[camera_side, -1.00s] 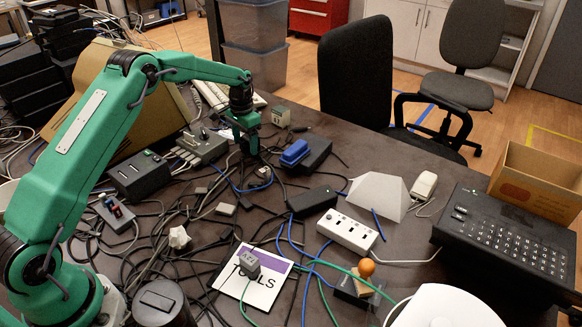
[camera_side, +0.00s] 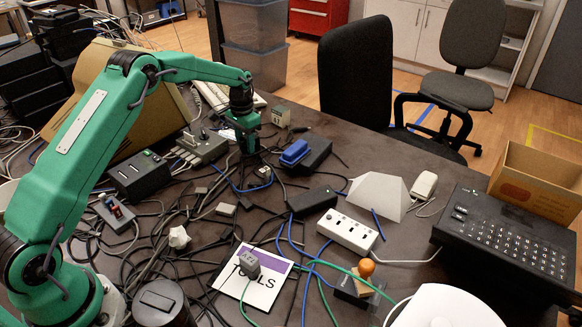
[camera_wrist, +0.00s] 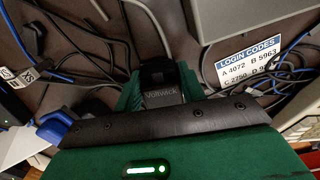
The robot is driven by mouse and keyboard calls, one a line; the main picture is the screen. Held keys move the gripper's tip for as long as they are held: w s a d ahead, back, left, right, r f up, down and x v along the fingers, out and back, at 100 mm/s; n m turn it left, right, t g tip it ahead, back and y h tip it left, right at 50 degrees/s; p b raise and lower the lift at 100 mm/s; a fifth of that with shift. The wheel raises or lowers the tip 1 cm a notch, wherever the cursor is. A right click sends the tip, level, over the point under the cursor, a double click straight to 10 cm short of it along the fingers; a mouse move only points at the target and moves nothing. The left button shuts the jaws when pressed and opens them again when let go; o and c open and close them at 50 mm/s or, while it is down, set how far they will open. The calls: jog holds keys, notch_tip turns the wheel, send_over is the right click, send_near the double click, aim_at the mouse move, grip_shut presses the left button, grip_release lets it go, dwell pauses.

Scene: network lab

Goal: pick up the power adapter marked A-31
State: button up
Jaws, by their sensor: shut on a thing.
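My gripper (camera_side: 250,147) is low over the cable-strewn far part of the table in the side view. In the wrist view, the green jaws (camera_wrist: 160,92) are shut on a dark power adapter (camera_wrist: 160,97) with pale "Voltvack" lettering. No A-31 mark can be read on it. In the side view the held adapter is hidden by the jaws.
A white power strip (camera_side: 348,232), a black brick (camera_side: 312,200) and a blue-topped dark box (camera_side: 305,155) stand to the right. A grey box (camera_side: 205,148) is close left of my gripper. Loose cables cover much of the table. A login-codes card (camera_wrist: 262,62) lies nearby.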

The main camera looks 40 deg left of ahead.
jog(key=shift+r, duration=0.15)
jog(key=shift+r, duration=0.6)
jog(key=r, duration=0.3)
jog(key=shift+d, duration=0.25)
jog(key=s+d+r, duration=0.4)
jog(key=d+r, duration=0.2)
jog(key=d, duration=0.4)
jog(key=shift+d+r, duration=0.25)
